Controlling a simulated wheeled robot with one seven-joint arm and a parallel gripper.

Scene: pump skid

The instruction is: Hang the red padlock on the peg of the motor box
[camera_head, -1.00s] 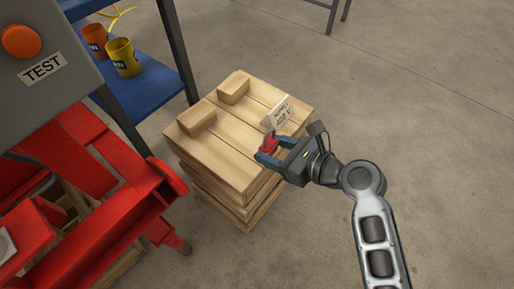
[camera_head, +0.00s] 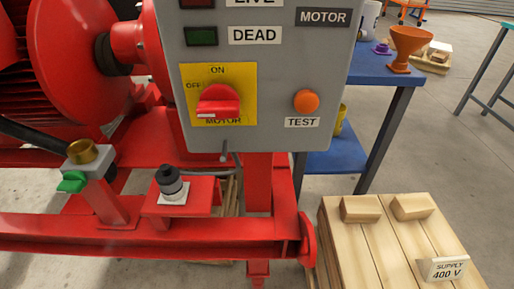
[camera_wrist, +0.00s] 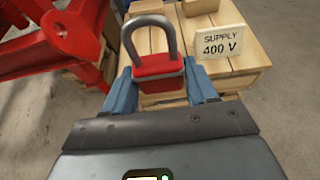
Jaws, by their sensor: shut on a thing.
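The red padlock (camera_wrist: 158,68) with its grey shackle upright is held between the blue fingers of my gripper (camera_wrist: 160,84) in the wrist view. The shackle looks closed. The grey motor box (camera_head: 275,75) fills the upper middle of the head view, with a red rotary switch (camera_head: 218,102) on a yellow plate, an orange test button (camera_head: 306,101) and LIVE and DEAD labels. A small grey peg-like stub (camera_head: 224,157) shows at the box's lower edge, below the switch. My gripper and the padlock are out of the head view, so their distance from the box cannot be told there.
A wooden pallet stack (camera_head: 375,245) with a SUPPLY 400 V sign (camera_head: 443,269) stands at lower right. A blue shelf (camera_head: 385,70) with an orange funnel (camera_head: 408,45) stands behind.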

